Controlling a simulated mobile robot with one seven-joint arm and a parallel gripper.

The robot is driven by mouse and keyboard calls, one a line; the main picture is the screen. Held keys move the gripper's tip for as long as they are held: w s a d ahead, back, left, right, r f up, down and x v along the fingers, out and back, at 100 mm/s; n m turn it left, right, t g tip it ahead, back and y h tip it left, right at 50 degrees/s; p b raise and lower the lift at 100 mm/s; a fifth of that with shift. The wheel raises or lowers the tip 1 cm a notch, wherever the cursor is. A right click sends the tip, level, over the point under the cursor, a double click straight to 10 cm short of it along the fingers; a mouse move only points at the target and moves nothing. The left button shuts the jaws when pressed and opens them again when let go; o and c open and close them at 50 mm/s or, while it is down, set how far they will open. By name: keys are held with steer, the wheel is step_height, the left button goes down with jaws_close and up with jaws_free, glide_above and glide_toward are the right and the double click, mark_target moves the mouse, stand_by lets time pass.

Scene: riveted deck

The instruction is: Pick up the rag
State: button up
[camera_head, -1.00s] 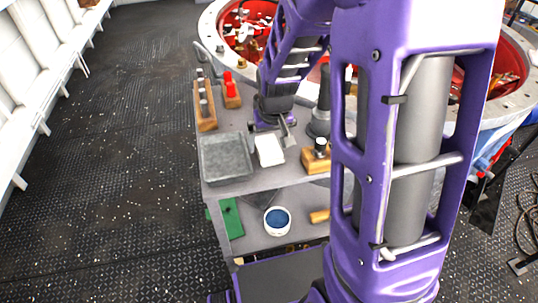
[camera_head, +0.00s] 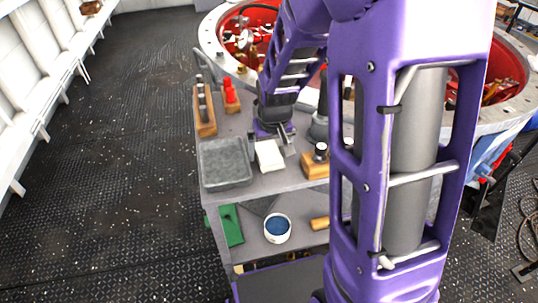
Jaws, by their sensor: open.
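A white folded cloth, which looks like the rag (camera_head: 269,155), lies on the grey cart top (camera_head: 240,191), just right of a grey tray. My gripper (camera_head: 273,139) is right behind and above the rag's far edge, pointing down, with its fingers apart. One finger shows at the rag's right side. I cannot tell whether the fingers touch the rag. My arm hides part of the cart's right side.
The grey tray (camera_head: 226,181) stands left of the rag. A wooden block (camera_head: 315,168) with a dark knob is on the right. Wooden holders (camera_head: 206,122) and a red item (camera_head: 229,92) stand behind. A lower shelf holds a white tub (camera_head: 277,228).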

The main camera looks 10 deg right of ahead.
mark_target(269, 152)
steer(key=c, duration=1.2)
steer(key=shift+c, duration=0.2)
step_height(269, 152, up, 10)
steer(key=p, duration=0.2)
steer(key=shift+r+p, duration=0.25)
steer(key=shift+p, duration=0.05)
